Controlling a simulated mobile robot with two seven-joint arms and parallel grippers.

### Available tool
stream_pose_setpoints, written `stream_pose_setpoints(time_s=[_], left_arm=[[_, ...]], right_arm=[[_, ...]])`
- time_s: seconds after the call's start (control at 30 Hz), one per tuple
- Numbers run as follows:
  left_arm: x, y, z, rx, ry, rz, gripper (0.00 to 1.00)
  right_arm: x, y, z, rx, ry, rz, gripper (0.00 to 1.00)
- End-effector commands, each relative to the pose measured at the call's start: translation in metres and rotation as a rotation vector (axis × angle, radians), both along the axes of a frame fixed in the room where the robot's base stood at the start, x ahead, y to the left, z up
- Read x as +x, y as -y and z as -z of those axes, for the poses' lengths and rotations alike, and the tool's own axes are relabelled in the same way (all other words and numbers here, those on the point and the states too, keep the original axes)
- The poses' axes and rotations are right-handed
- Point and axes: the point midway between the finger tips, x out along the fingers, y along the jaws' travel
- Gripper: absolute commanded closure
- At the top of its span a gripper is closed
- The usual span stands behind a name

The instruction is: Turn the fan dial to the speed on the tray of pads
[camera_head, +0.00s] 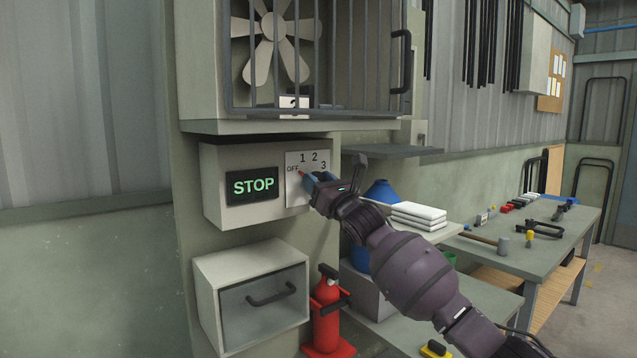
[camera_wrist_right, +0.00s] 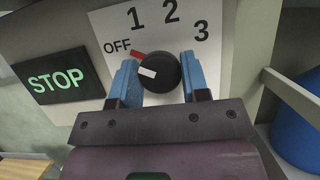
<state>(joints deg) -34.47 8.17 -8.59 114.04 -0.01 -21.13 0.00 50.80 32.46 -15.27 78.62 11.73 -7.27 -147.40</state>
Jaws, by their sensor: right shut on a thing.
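The fan dial (camera_wrist_right: 158,72) is a black round knob with a white mark and a red pointer on a white plate (camera_head: 293,188) marked OFF, 1, 2, 3. The red pointer (camera_wrist_right: 138,56) points up-left, at OFF. My right gripper (camera_head: 310,182) has its blue fingers on either side of the dial; the right wrist view (camera_wrist_right: 156,84) shows it shut on the dial. A white card (camera_head: 294,104) at the bottom of the fan cage bears a dark figure, perhaps a 2, partly behind bars. White stacked pads (camera_head: 418,216) lie right of my wrist. My left gripper is out of view.
A green STOP display (camera_head: 253,185) is left of the dial. The fan (camera_head: 275,45) sits behind bars above. A blue rounded object (camera_head: 382,191) and a tool bench (camera_head: 545,225) are to the right.

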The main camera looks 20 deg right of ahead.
Motion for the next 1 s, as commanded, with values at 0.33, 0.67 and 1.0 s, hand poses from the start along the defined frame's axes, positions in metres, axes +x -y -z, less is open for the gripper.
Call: stream_pose_setpoints(time_s=[0.33,0.67,1.0], left_arm=[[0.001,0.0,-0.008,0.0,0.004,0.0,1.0],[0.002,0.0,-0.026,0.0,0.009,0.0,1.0],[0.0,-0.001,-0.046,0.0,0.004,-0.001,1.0]], right_arm=[[0.0,-0.001,-0.001,0.168,-0.06,0.001,0.82],[-0.001,-0.002,-0.002,0.455,-0.166,0.001,0.82],[-0.001,-0.003,-0.003,0.758,-0.277,0.002,0.82]])
